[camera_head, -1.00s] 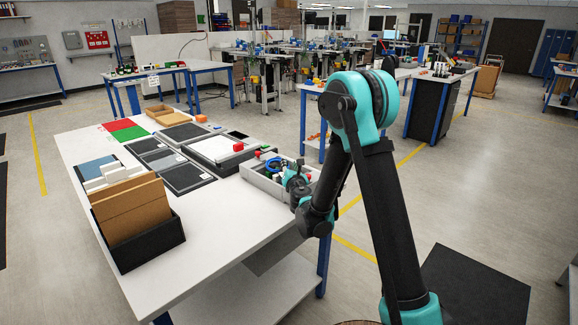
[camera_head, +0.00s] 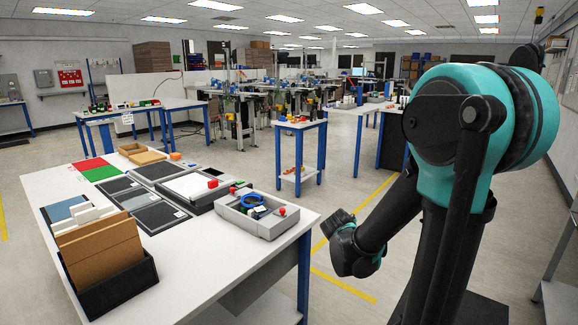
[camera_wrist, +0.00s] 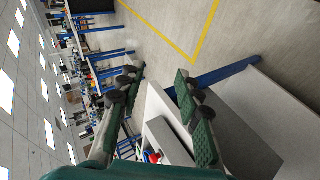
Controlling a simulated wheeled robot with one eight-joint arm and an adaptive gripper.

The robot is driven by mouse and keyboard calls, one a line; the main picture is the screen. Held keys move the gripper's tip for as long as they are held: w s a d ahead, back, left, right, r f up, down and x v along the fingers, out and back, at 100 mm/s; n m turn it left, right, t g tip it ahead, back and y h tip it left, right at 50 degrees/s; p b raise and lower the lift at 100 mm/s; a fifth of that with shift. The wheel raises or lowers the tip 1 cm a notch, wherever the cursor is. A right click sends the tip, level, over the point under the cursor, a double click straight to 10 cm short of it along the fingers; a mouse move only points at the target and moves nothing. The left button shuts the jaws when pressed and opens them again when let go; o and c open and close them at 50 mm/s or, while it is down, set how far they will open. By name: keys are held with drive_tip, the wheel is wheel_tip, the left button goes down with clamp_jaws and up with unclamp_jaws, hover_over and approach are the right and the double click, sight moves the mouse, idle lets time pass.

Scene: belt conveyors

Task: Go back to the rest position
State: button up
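My arm is folded up at the right of the head view, with its forearm reaching left and down. My gripper is at the lower end of the arm in the head view, to the right of the white table (camera_head: 190,265) and clear of it. In the wrist view my gripper (camera_wrist: 162,88) shows two green-padded fingers spread apart with nothing between them. A grey bin (camera_head: 268,228) with a blue ring (camera_head: 251,200) and red pieces stands on the table's right end, left of my gripper and apart from it.
The table also holds a black box with brown boards (camera_head: 100,250), dark trays (camera_head: 158,217), and red and green mats (camera_head: 101,173). A small blue-legged table (camera_head: 300,124) stands behind. Open floor with yellow lines (camera_head: 345,284) lies between the table and my arm.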

drive_tip(key=s+f+m+g+y, duration=0.1)
drive_tip(key=s+f+m+g, duration=0.1)
drive_tip(key=s, duration=0.6)
drive_tip(key=s+f+m+g+y, duration=0.1)
drive_tip(key=s+f+m+g, duration=0.1)
drive_tip(key=s+f+m, duration=0.2)
drive_tip(key=s+f+m+g+y, duration=0.1)
drive_tip(key=s+m, duration=0.4)
drive_tip(key=s, duration=0.6)
drive_tip(key=shift+s+a+f+g+y, duration=0.3)
drive_tip(key=shift+s+f+g+y, duration=0.1)
drive_tip(key=shift+f+g, duration=0.4)
drive_tip(key=shift+w+f, duration=0.1)
drive_tip(key=shift+c, duration=0.5)
